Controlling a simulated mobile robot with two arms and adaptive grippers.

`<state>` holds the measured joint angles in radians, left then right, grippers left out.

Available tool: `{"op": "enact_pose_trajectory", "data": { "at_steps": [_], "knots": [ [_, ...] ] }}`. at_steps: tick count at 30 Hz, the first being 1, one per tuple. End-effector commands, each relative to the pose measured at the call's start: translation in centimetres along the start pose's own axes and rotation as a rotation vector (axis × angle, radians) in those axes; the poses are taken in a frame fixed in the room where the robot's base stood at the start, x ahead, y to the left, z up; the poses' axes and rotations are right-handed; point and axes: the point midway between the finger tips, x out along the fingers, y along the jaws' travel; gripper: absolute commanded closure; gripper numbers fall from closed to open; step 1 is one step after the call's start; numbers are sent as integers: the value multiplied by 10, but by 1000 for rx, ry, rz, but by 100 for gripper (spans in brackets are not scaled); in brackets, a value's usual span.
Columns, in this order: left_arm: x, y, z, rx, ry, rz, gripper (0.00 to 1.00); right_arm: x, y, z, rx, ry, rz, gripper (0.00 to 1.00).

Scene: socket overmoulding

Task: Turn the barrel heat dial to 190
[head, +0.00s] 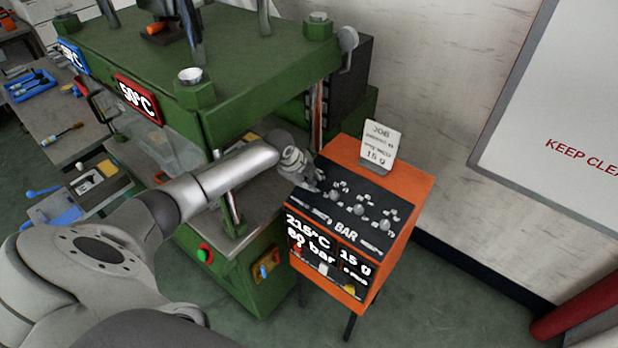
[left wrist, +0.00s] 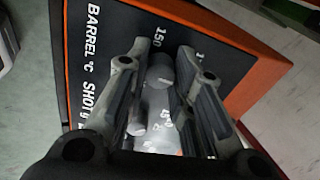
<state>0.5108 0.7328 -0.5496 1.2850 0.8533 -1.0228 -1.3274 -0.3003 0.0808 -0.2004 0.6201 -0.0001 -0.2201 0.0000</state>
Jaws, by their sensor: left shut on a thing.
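The orange control box (head: 405,190) has a black sloping panel with a row of dials. Its display (head: 310,238) reads 215°C, with 60 bar and 15 g beside and below. My left gripper (head: 310,183) is at the left end of the dial row and hides the dial there. In the left wrist view my left gripper (left wrist: 160,85) has its fingers on both sides of a grey round dial (left wrist: 160,72), shut on it. The lettering "BARREL °C" and "SHOT g" stands beside it, and "150" shows by the dial. The dial's pointer is not clear. My right gripper is out of view.
Other dials (head: 360,209) sit close to the right of the gripper. A white job card (head: 380,146) stands on top of the box. The green press (head: 240,95) is just left, under and beside my left arm. A white wall is behind.

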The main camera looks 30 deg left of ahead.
Motion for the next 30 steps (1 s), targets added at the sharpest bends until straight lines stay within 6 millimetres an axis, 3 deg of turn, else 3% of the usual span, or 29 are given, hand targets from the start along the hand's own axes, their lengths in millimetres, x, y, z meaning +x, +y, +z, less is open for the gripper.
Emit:
{"op": "enact_pose_trajectory", "data": {
  "at_steps": [17,18,22,30],
  "knots": [
    [-1,-2,2,-29,-3,-5,100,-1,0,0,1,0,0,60],
    [-1,-2,2,-29,-3,-5,73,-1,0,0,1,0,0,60],
    [-1,-1,2,-29,-2,-4,56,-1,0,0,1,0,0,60],
    [0,0,1,-28,-1,-2,55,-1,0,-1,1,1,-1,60]
  ]
}}
